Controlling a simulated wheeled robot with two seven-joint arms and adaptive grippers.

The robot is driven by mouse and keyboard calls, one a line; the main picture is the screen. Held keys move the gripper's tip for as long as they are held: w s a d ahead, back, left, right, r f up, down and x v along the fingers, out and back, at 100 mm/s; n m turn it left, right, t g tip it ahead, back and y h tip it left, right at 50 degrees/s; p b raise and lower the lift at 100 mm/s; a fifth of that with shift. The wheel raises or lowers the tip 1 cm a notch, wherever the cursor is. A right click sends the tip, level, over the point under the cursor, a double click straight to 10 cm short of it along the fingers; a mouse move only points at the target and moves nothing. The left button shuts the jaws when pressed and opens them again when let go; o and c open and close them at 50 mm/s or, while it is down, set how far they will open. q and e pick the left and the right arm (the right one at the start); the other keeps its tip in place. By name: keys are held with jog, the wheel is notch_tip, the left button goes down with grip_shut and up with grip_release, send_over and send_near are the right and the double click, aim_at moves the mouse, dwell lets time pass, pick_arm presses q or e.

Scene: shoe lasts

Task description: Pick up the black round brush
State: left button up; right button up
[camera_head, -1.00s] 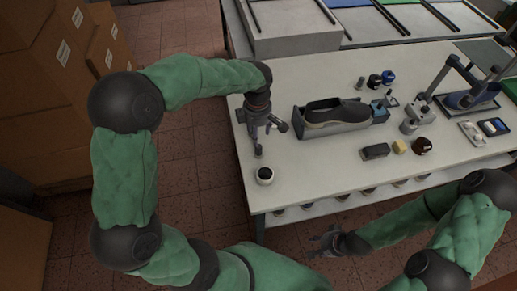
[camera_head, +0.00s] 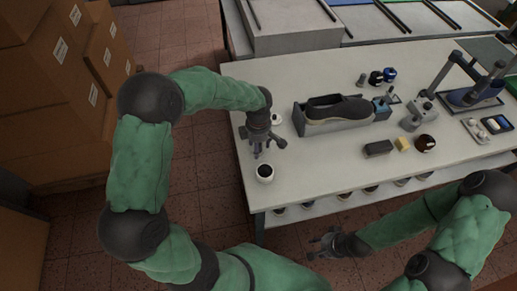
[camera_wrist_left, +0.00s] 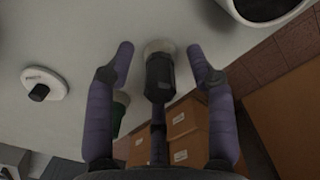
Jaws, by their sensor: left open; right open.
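A dark round-bodied brush (camera_wrist_left: 158,78) with a pale round end shows between the fingers in the left wrist view. I take it for the black round brush; in the head view I cannot make it out behind my gripper. My left gripper (camera_head: 268,149) is open over the left end of the table, with its fingers on either side of the brush and gaps on both sides in the left wrist view (camera_wrist_left: 160,48). My right gripper (camera_head: 320,244) is open and empty in front of the table's front edge.
A white cup with dark contents (camera_head: 265,173) stands close by at the table's front left corner. A white disc with a black knob (camera_wrist_left: 45,84) lies beside the brush. A dark shoe (camera_head: 338,108) rests in a grey holder. A dark block (camera_head: 378,149) lies further right.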

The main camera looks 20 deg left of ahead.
pick_arm(q)
grip_shut()
jog(key=shift+r, duration=0.15)
jog(key=shift+r, duration=0.55)
notch_tip(320, 180, up, 2)
jog(key=shift+r+p, duration=0.15)
jog(key=shift+p, duration=0.3)
jog(key=s+d+r+p, duration=0.2)
jog(key=s+d+r, duration=0.7)
jog(key=s, duration=0.1)
jog(key=shift+d+r+p, duration=0.2)
jog(key=shift+d+p, duration=0.15)
jog(key=shift+p, duration=0.05)
